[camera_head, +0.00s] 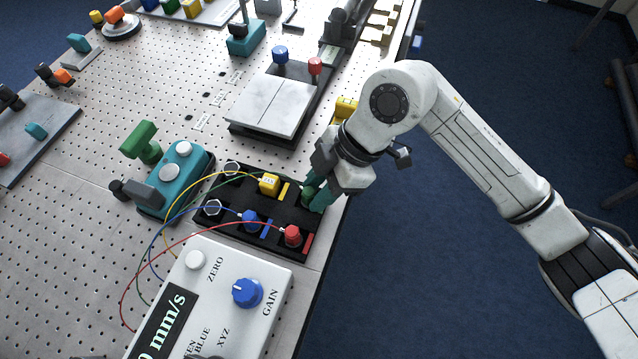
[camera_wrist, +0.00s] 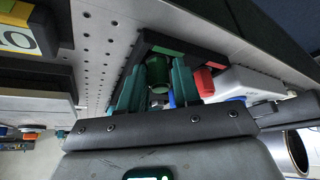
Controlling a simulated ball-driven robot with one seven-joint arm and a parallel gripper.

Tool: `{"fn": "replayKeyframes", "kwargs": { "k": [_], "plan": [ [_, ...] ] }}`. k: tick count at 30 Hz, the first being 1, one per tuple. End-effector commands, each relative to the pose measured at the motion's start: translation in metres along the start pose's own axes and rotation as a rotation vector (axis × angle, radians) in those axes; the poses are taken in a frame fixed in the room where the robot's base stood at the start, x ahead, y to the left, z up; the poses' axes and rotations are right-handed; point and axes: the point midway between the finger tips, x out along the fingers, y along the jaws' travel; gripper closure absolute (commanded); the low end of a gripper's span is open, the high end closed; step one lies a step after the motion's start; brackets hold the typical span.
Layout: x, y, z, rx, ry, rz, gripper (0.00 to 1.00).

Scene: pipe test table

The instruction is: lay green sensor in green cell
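The green sensor (camera_wrist: 157,76) is a small green cylinder. In the wrist view it sits between the two teal fingers of my gripper (camera_wrist: 158,88), which flank it closely on both sides. In the head view my gripper (camera_head: 314,191) is at the upper right end of the black sensor tray (camera_head: 238,237), and a green wire runs towards it. A green strip (camera_wrist: 168,51) marks the tray's edge just beyond the sensor. The fingers hide most of the sensor and the green cell in the head view, so I cannot tell whether the sensor touches the cell floor.
The yellow sensor (camera_head: 269,184), blue sensor (camera_head: 250,220) and red sensor (camera_head: 291,236) sit in the tray, wires trailing left. A white meter box (camera_head: 216,286) stands below the tray. A plate stand (camera_head: 270,105) is above it. The table edge is close on the right.

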Motion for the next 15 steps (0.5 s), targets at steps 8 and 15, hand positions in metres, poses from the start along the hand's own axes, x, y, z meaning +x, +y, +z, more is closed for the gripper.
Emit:
{"fn": "replayKeyframes", "kwargs": {
  "k": [8,15],
  "plan": [
    [0.002,0.003,0.002,0.003,-0.004,0.008,0.47],
    [-0.011,0.003,0.003,0.004,-0.005,0.01,0.47]
  ]
}}
